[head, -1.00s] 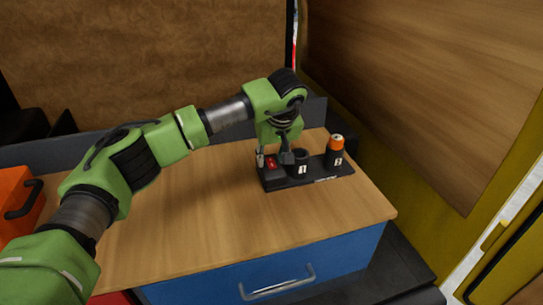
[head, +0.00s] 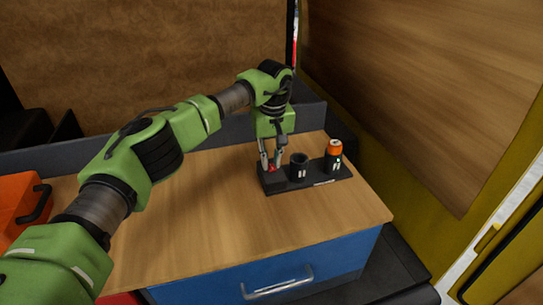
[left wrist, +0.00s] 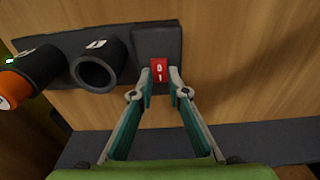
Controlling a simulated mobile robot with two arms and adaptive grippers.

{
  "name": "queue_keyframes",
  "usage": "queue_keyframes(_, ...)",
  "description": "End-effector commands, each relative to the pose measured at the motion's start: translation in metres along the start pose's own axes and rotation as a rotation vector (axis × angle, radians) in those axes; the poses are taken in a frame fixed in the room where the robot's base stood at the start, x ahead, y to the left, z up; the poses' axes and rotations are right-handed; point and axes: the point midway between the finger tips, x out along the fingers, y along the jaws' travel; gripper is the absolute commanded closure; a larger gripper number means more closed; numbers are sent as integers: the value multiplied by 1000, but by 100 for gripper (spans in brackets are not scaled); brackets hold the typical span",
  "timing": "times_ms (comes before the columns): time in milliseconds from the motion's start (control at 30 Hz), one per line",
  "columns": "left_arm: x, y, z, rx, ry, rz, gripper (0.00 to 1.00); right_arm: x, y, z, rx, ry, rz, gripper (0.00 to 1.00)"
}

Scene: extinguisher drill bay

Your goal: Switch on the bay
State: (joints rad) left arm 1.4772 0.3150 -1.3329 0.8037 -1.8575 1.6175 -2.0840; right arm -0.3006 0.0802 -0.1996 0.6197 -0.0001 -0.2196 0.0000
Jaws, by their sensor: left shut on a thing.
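A black switch panel (head: 312,183) lies on the wooden cabinet top. At its left end is a small red rocker switch (left wrist: 159,71) with white marks, clear in the left wrist view and mostly hidden by the fingers in the head view. My left gripper (head: 270,163) points down at it, with its two fingertips on either side of the red switch, closed on it. Beside it is an empty round black socket (head: 299,165). A second socket (head: 333,162) at the right end holds an orange-topped cell (head: 334,147). My right gripper is not in view.
The wooden top (head: 215,215) is bare in front of the panel. A blue drawer with a metal handle (head: 278,284) is below. An orange case (head: 18,200) stands at the left. A dark raised edge runs behind, and a wood-and-yellow wall rises at the right.

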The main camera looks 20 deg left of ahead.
Motion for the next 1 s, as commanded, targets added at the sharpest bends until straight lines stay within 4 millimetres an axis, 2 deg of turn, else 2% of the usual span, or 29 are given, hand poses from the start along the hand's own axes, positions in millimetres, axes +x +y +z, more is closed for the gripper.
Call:
queue_keyframes(433,0,0,-1,-1,-23,3,100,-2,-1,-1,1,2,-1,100)
queue_keyframes(467,0,0,-1,-1,-23,3,80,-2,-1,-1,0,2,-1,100)
queue_keyframes(500,0,0,-1,-1,-22,3,69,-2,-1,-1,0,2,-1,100)
queue_keyframes(533,0,0,-1,-1,-22,3,68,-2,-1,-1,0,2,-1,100)
queue_keyframes(867,-1,0,-1,-1,-22,3,68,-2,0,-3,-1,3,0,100)
queue_keyframes(1000,-14,1,-2,-1,-20,5,68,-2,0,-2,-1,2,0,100)
